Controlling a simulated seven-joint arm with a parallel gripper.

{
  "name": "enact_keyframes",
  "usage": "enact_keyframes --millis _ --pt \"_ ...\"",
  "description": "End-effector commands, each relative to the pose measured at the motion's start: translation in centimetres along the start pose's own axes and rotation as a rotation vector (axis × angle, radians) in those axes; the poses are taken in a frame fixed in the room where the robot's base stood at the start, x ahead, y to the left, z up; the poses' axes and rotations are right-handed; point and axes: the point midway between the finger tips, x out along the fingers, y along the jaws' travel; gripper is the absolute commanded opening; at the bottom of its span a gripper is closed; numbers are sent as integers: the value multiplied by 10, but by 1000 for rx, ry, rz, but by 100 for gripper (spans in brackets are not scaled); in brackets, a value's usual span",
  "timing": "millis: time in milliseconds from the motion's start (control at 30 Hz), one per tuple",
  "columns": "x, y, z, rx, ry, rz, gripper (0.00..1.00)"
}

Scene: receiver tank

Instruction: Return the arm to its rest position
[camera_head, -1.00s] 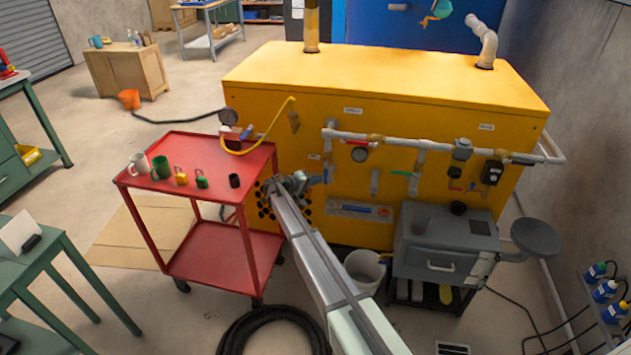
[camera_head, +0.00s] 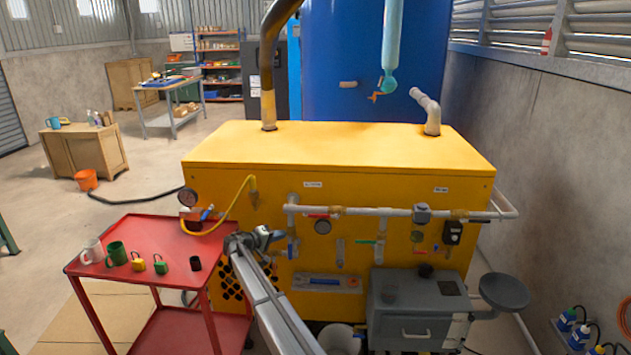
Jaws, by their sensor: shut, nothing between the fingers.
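My gripper (camera_head: 262,236) is at the end of my grey arm, which reaches up from the bottom middle of the head view. It is shut and looks empty. It is in front of the lower left part of the yellow machine cabinet (camera_head: 330,150) and just right of the red cart (camera_head: 130,233). Whether it touches either one cannot be told from this view. The arm hides part of the cabinet's black-holed grille (camera_head: 232,283).
Pipes and valves line the cabinet front. A grey box (camera_head: 415,300) and white bucket (camera_head: 340,340) stand right of my arm.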

Motion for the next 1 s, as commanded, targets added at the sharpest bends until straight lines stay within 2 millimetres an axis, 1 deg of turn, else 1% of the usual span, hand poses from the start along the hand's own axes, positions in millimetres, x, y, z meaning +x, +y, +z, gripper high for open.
enact_keyframes --millis 100,200,267,367,467,567,600,667,700,767,800,867,900,967,1000 --pt "0 -2 0 -49 2 -6 0" --pt "-1 -14 4 -78 -12 -67 0" --pt "-3 -22 10 -87 -23 -114 0" --pt "-10 -37 26 -97 -43 -210 0" --pt "-25 -52 58 -100 -67 -339 0" --pt "-47 -76 107 -104 -96 -491 0" --pt "-55 -89 128 -109 -109 -547 0" --pt "-66 -107 158 -115 -130 -621 0" --pt "-71 -119 180 -119 -147 -667 0" --pt "-77 -134 213 -122 -175 -732 0" --pt "-81 -144 235 -122 -196 -773 0" --pt "-86 -157 270 -122 -229 -831 0" --pt "-88 -165 292 -119 -252 -868 0" --pt "-92 -176 328 -114 -290 -920 0" --pt "-95 -183 351 -109 -317 -953 0"
